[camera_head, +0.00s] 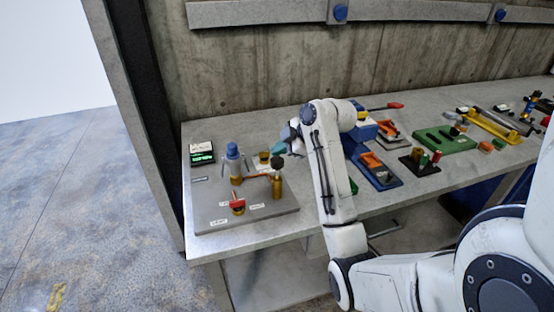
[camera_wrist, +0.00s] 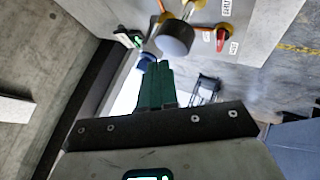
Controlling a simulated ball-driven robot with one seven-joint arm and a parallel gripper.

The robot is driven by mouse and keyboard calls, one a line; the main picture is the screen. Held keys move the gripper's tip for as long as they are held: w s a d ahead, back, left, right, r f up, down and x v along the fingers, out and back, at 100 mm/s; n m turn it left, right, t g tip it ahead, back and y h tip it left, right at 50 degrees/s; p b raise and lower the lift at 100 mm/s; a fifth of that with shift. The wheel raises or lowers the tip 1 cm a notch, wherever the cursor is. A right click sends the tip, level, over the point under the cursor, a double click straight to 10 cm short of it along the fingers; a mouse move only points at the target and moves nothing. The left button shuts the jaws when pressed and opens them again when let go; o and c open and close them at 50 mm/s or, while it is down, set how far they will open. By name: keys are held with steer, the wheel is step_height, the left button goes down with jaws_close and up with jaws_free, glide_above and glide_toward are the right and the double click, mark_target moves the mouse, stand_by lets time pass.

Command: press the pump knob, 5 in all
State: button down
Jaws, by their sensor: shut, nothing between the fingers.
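A dark round knob (camera_head: 277,163) tops a brass post on a grey board (camera_head: 215,224) at the left end of the bench. It looks like the pump knob. In the wrist view the knob (camera_wrist: 174,38) shows large and grey, just beyond my fingertips. My gripper (camera_head: 280,148) has teal fingers, and in the wrist view they are pressed together and empty (camera_wrist: 159,66). The fingertips are close to the knob, above and behind it in the head view. I cannot tell whether they touch it.
The board also carries a blue-topped fitting (camera_head: 233,152), a red handle (camera_head: 237,200) and an orange pipe or lever. A small box with a lit green display (camera_head: 202,158) stands behind left. Blue (camera_head: 376,172) and green (camera_head: 445,139) fixtures stand to the right of my arm.

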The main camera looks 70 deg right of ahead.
steer(key=shift+r+p, duration=2.1)
steer(key=shift+r, duration=0.5)
steer(key=shift+f, duration=0.1)
stand_by(0.5)
steer(key=shift+r+b, duration=1.95)
steer(key=shift+b, duration=0.35)
steer(key=shift+f, duration=0.1)
steer(key=b, duration=0.6)
glide_above(280, 160)
steer(key=f, duration=0.7)
steer(key=shift+a+f, duration=0.1)
steer(key=shift+a, duration=0.1)
steer(key=shift+f+b, duration=0.5)
steer(key=shift+f, duration=0.25)
